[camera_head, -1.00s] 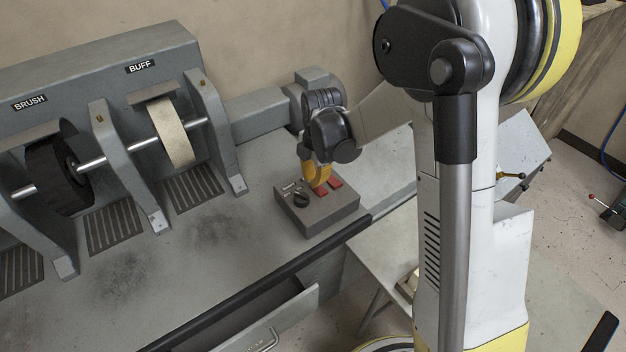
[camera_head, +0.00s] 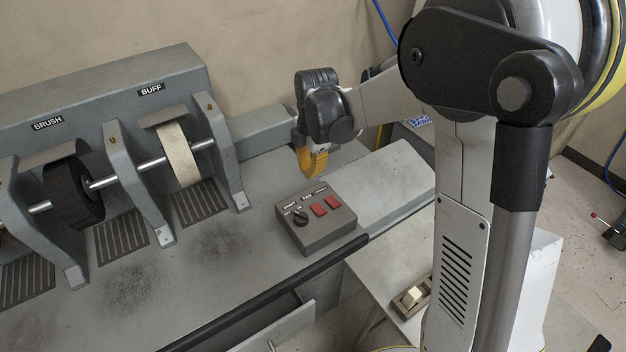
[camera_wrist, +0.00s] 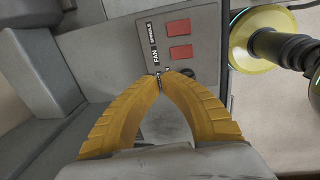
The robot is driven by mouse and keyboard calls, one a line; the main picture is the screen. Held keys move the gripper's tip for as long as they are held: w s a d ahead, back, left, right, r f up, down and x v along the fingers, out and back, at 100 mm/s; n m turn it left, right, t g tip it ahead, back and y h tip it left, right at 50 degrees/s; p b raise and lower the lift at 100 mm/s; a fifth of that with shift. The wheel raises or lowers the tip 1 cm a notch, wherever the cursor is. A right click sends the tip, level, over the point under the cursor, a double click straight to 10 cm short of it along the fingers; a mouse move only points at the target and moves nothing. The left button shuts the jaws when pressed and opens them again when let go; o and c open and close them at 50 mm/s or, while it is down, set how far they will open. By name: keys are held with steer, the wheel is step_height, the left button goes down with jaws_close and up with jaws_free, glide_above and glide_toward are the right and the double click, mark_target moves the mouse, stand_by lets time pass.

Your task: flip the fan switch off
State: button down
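The grey control box (camera_head: 318,240) sits on the bench near its front edge. On its top are a black knob (camera_head: 300,217) and two red switches (camera_head: 325,206).
The brush wheel (camera_head: 75,190) and buff wheel (camera_head: 178,155) stand left on the machine. A black rail (camera_head: 265,290) runs along the bench's front edge. The bench top right of the box (camera_head: 385,185) is clear.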

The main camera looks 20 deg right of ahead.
steer(key=shift+w+d+r+p, duration=0.1)
steer(key=shift+r+p, duration=0.1)
steer(key=shift+r, duration=0.7)
steer(key=shift+w+r+p, duration=0.1)
steer(key=shift+r+p, duration=0.05)
steer(key=shift+r, duration=0.7)
